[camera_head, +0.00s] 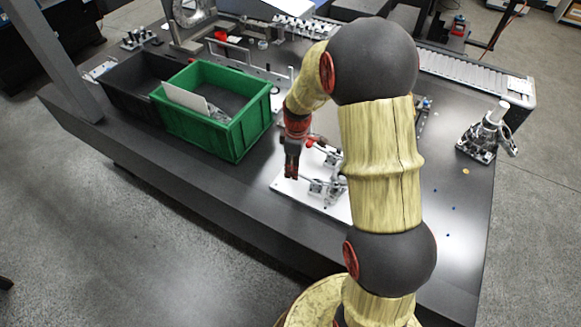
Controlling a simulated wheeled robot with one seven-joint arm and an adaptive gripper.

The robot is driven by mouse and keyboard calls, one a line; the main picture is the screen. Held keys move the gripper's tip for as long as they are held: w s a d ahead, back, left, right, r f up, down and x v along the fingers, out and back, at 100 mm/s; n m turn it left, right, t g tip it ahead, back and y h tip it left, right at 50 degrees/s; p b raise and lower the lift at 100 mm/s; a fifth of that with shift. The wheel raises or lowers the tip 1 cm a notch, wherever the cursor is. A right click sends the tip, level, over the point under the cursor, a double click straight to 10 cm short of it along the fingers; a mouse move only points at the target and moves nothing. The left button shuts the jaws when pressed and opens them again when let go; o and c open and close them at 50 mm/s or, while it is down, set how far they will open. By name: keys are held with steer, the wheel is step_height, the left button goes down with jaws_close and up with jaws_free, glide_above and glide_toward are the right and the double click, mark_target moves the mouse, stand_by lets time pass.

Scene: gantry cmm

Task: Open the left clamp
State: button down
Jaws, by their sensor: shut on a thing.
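A white plate (285,186) lies on the dark table and carries metal toggle clamps. The nearer clamp (327,187) has a lever that reaches left to my gripper. A second clamp (328,155) stands behind it, with a red grip (311,142) pointing left. My gripper (291,174) points down over the left part of the plate, its fingers closed around the end of the nearer clamp's lever. The fingers hide the lever's grip. My arm hides the right part of the plate.
A green bin (236,143) with a pale panel in it stands left of the plate, beside a black bin (122,95). A metal fixture (487,135) stands at the right. A roller conveyor (470,75) runs along the back. The table's front edge is close to the plate.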

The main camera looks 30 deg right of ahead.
mark_target(308, 178)
steer(key=shift+s+d+r+t+y+b, duration=0.55)
steer(key=shift+s+d+t+y+b, duration=0.25)
steer(key=shift+t+y, duration=0.25)
steer(key=shift+s+d+r+b, duration=0.35)
steer(key=shift+s+d, duration=0.15)
steer(key=shift+d, duration=0.1)
steer(key=shift+s+d+r+b, duration=0.35)
steer(key=shift+s+d, duration=0.1)
steer(key=shift+d, duration=0.1)
steer(key=shift+s+d+r, duration=0.15)
steer(key=shift+s+d, duration=0.45)
steer(key=c, duration=1.6)
jaws_free()
steer(key=shift+d, duration=0.1)
steer(key=shift+o, duration=1.4)
steer(key=shift+w+r, duration=0.1)
steer(key=shift+r, duration=0.1)
